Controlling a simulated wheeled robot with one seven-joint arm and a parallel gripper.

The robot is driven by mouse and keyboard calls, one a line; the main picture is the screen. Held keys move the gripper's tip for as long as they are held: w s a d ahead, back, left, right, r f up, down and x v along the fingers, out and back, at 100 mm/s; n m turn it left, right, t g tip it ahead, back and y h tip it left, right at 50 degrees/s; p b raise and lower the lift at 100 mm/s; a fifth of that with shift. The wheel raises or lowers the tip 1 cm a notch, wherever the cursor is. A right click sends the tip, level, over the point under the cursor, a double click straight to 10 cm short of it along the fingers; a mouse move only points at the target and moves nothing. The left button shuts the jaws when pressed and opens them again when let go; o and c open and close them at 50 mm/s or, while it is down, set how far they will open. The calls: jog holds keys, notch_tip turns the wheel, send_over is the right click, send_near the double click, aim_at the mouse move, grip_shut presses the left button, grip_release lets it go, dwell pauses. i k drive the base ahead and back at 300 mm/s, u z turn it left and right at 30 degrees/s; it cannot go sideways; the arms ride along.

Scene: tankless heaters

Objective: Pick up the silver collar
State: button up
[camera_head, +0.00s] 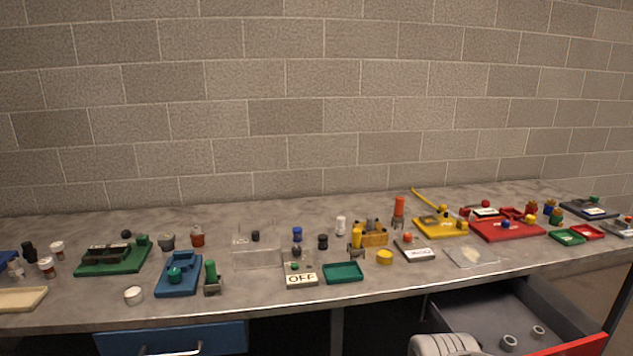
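No thing on the bench is clearly a silver collar. Two small grey, ring-like pieces lie in the open drawer at the lower right: a left grey ring (508,342) and a right grey ring (538,332). Either could be the silver collar; they are too small to tell for sure. The fingers of my gripper are not visible. A pale grey ribbed part at the bottom edge, left of the rings, seems to be part of my own arm.
The grey bench top (390,290) is crowded with small coloured fixtures, trays and caps. The open drawer (480,312) has a red front (580,346) and mostly bare floor. A blue drawer (172,339) at left is under the bench. A brick wall stands behind.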

aim_at(537, 334)
jog(key=z, duration=1.3)
